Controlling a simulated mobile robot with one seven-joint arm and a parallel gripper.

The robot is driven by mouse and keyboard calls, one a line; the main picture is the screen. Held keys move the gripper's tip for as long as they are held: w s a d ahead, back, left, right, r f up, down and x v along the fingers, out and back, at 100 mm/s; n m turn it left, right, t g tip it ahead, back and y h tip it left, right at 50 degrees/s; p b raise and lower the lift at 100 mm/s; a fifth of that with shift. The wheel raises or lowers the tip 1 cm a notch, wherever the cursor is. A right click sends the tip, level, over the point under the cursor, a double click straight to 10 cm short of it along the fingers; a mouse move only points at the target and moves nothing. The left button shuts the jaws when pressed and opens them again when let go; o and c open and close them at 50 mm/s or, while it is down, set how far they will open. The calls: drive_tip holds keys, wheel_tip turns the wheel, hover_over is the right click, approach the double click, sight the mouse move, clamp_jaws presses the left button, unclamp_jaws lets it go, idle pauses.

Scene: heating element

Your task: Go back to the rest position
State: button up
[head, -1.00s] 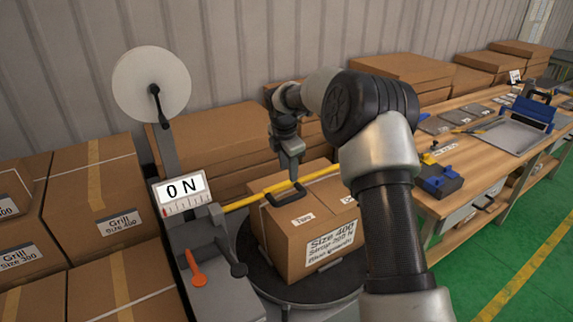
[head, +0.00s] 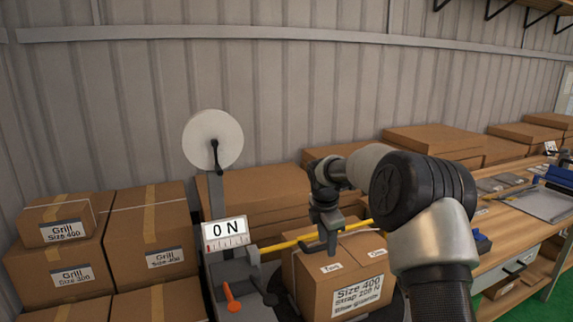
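My gripper (head: 328,240) points down in the head view, just above and behind the top of a cardboard box (head: 345,290) labelled "Size 400". It is small and seen from the side, and its fingers overlap the dark bracket on the box, so I cannot tell whether they are open or touching it. My arm reaches in from the lower right and hides the box's right side. The strapping machine (head: 245,290) stands left of the box, with a display (head: 225,232) reading "0 N", an orange lever (head: 232,298) and a white reel (head: 212,140). A yellow bar (head: 283,245) runs toward the box.
Stacked cardboard boxes (head: 150,230) labelled "Grill" fill the left. More boxes (head: 250,200) stand behind the machine along the corrugated wall (head: 300,100). A wooden workbench (head: 500,235) with tools runs along the right. Some green floor (head: 500,308) shows at the lower right.

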drive_tip(key=s+d+r+m+t, duration=0.1)
drive_tip(key=s+r+m, duration=0.9)
drive_tip(key=s+r, duration=0.75)
drive_tip(key=s+d+f+m+t+y, duration=0.1)
drive_tip(key=s+m, duration=1)
drive_tip(key=s, duration=1.3)
drive_tip(key=shift+f+m+t+p, duration=0.15)
drive_tip(key=shift+m+t+p, duration=0.15)
drive_tip(key=shift+p, duration=0.15)
drive_tip(key=shift+w+d, duration=0.1)
